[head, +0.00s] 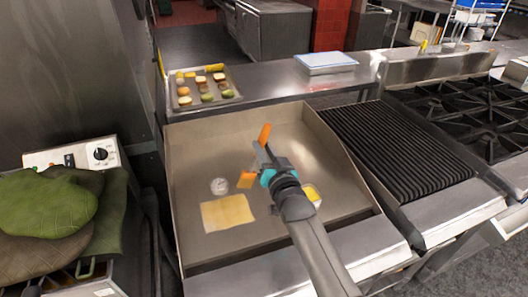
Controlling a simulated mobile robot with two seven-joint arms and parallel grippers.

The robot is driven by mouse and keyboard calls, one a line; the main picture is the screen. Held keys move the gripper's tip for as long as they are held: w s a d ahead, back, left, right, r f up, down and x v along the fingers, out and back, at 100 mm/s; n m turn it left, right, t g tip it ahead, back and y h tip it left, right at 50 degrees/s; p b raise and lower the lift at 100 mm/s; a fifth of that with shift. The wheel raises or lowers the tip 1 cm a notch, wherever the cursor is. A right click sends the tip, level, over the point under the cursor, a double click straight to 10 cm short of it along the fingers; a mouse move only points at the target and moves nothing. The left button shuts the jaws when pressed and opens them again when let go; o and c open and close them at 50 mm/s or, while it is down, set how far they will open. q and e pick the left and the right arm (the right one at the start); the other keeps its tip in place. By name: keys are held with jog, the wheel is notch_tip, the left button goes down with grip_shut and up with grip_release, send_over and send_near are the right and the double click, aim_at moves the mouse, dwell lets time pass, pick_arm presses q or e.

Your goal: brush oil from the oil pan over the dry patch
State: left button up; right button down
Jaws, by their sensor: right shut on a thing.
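My right gripper (263,158) is above the griddle, its arm coming in from the bottom. It is shut on an orange brush (265,132), whose upper end sticks out past the fingers. An orange-yellow part (246,180) below the fingers looks like the brush's lower end. The dry patch (227,213), a pale yellow rectangle, lies flat on the griddle, below and left of the gripper. I cannot tell whether the brush touches anything. The oil pan (313,193), with yellow inside, is right of my wrist and partly hidden by it. My left gripper is not in view.
The steel griddle (190,160) has raised side walls. A small round whitish thing (220,186) lies on it above the patch. A ribbed grill (400,150) and burners (475,110) are to the right. A food tray (203,89) stands behind; green mitts (60,200) are at left.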

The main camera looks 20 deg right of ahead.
aim_at(261, 135)
notch_tip(261, 135, up, 3)
jog(key=shift+f+p, duration=0.1)
jog(key=shift+p, duration=0.8)
jog(key=shift+r, duration=0.25)
jog(key=shift+f, duration=0.1)
